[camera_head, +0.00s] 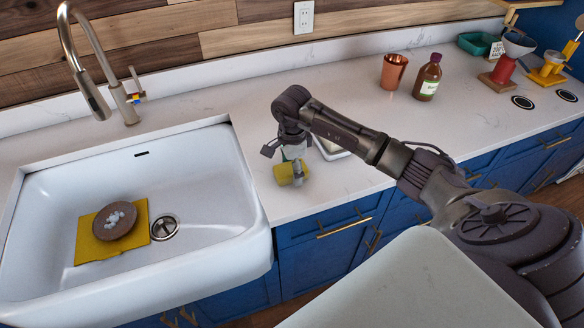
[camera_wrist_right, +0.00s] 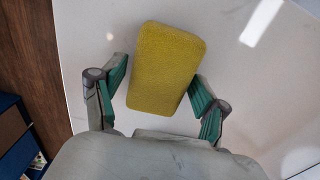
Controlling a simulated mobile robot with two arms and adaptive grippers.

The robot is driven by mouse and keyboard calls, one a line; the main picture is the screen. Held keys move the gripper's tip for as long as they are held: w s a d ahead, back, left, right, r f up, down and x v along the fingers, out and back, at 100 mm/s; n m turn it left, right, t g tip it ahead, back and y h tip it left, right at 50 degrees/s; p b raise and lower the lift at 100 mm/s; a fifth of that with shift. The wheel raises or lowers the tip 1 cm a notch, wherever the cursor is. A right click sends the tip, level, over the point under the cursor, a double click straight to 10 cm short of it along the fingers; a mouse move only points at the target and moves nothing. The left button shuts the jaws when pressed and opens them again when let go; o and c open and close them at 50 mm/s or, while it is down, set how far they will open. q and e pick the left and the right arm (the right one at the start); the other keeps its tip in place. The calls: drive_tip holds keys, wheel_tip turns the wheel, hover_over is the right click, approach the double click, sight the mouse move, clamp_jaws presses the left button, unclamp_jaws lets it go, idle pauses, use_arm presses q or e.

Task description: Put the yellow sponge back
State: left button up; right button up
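The yellow sponge (camera_head: 286,174) is at the counter's left part, just right of the sink. My right gripper (camera_head: 295,168) reaches down over it. In the right wrist view the sponge (camera_wrist_right: 165,68) lies slightly tilted between the two green-padded fingers of the right gripper (camera_wrist_right: 160,82). The right-hand finger is at or touching the sponge's edge; a narrow gap shows at the left-hand finger. The gripper is open around the sponge. A pale shallow dish (camera_head: 333,150) is partly hidden behind my right wrist. My left gripper is not in view.
The white sink (camera_head: 60,280) holds a yellow cloth (camera_head: 86,245) under a brown dish (camera_head: 115,221). A faucet (camera_head: 88,75) stands behind it. A copper cup (camera_head: 393,72) and brown bottle (camera_head: 428,78) stand farther right. The counter (camera_head: 245,90) behind my arm is clear.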

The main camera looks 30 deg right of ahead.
drive_tip(key=shift+r, duration=0.1)
drive_tip(key=shift+r, duration=0.2)
wheel_tip(320, 180, up, 12)
drive_tip(key=b, duration=0.3)
drive_tip(key=shift+f, duration=0.15)
idle(0.4)
